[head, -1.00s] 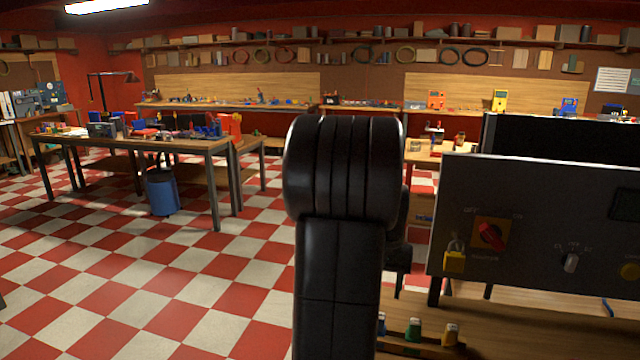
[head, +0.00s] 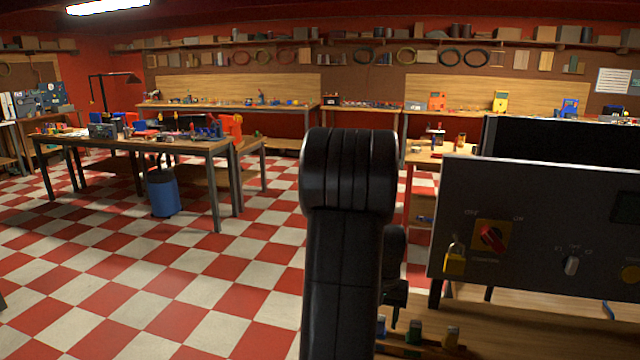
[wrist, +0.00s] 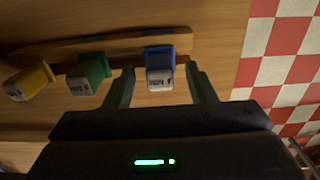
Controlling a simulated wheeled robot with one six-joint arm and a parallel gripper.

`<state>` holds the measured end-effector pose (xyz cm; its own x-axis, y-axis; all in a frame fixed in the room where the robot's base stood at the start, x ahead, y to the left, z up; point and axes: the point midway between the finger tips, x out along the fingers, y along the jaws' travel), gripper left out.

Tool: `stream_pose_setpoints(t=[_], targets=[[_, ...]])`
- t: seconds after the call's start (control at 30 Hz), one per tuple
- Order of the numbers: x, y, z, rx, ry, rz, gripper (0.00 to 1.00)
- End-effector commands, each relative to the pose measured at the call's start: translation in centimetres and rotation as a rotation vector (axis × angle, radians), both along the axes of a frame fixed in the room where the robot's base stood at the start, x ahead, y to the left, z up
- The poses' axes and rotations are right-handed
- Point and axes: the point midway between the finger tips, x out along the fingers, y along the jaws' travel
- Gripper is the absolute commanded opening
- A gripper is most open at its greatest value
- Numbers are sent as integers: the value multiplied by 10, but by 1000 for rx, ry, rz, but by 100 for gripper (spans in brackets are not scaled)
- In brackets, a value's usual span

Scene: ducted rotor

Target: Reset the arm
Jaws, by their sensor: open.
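My gripper (wrist: 160,80) is open in the wrist view, its two dark fingers spread apart. A blue tagged block (wrist: 160,68) shows in the gap between the fingers, with space on both sides. I cannot tell how deep it lies between them. My black arm stands upright in the middle of the head view and hides part of the room. My gripper cannot be clearly made out there.
A green block (wrist: 89,73) and a yellow block (wrist: 29,80) stand left of the blue one on a wooden rack (wrist: 120,44). A grey panel (head: 550,215) with a red switch (head: 492,238) and yellow padlock (head: 454,261) stands at right. Checkered floor is open at left.

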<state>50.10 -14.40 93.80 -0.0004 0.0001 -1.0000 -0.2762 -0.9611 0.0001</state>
Motion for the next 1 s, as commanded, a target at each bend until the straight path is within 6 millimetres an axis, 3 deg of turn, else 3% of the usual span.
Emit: stream_pose_setpoints(t=[0.23,0.47,0.97,1.0], targets=[[1,0,3,-1,-3,0,50],[1,0,36,-1,-5,0,50],[1,0,136,-1,-5,0,50],[0,0,124,1,4,0,50]])
